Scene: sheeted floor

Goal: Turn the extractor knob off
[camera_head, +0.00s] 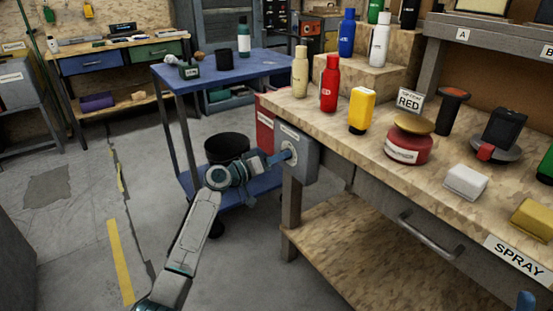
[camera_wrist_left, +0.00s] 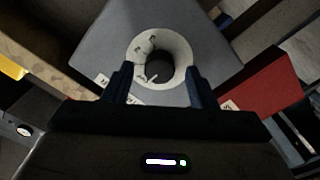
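A grey box (camera_head: 305,158) is fixed at the near left corner of the workbench, with a round pale dial (camera_head: 289,155) on its face. In the left wrist view the dial is a white ring (camera_wrist_left: 180,48) with small marks around a dark centre, the knob (camera_wrist_left: 158,68); its setting cannot be read. My left gripper (camera_head: 277,158) is in front of the dial. In the left wrist view its two fingers (camera_wrist_left: 160,88) are apart, one on each side of the dial's lower part; contact is not clear. A blue tip (camera_head: 526,300) at the bottom right edge appears to be my right gripper, mostly cut off.
A red box (camera_head: 265,121) sits just behind the grey box. A blue cart (camera_head: 220,68) and black bucket (camera_head: 227,147) stand behind. Floor at left is clear.

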